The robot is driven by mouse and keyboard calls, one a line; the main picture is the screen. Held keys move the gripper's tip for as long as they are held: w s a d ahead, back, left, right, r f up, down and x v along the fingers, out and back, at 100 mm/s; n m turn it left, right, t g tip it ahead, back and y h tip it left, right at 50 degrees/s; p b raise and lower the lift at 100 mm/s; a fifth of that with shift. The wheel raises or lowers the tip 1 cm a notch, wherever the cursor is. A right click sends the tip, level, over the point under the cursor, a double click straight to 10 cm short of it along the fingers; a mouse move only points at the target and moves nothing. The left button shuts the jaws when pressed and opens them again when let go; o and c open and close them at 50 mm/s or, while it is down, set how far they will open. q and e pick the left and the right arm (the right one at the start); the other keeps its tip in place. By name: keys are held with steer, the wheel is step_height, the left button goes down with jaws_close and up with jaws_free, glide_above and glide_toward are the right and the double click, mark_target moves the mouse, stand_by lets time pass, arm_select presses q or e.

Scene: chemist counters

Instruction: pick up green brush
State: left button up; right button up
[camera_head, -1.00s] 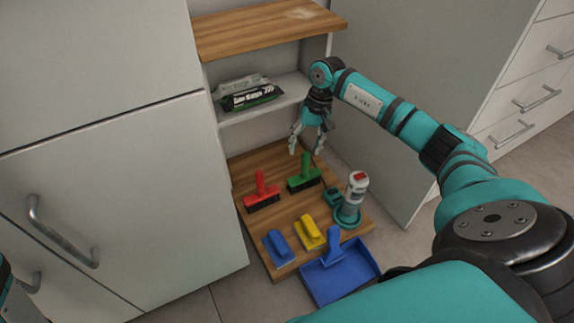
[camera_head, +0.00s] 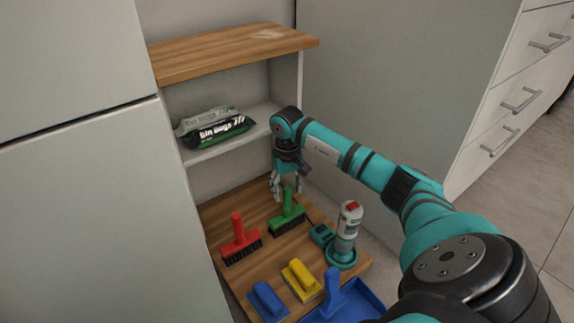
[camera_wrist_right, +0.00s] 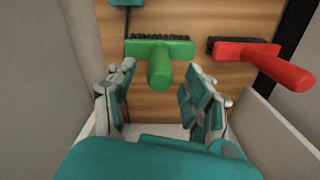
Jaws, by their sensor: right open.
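The green brush (camera_head: 287,219) stands on the low wooden shelf board, bristles down and handle up. In the right wrist view the green brush (camera_wrist_right: 160,60) lies ahead, its handle pointing at the camera between the fingers. My right gripper (camera_head: 284,190) is open and just above and behind the brush's handle; in the wrist view the right gripper (camera_wrist_right: 158,98) has its fingers on either side of the handle, apart from it as far as I can see. My left gripper is out of view.
A red brush (camera_head: 240,245) stands left of the green one. A teal and white device (camera_head: 344,240) stands at the right. Yellow (camera_head: 302,283) and blue (camera_head: 267,302) scrubbers and a blue dustpan (camera_head: 357,302) are in front. A shelf with bin bags (camera_head: 222,132) is above.

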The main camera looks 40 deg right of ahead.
mark_target(287, 203)
step_height(287, 203, down, 7)
steer(key=b, duration=0.4)
steer(key=shift+r, duration=0.3)
jaws_close()
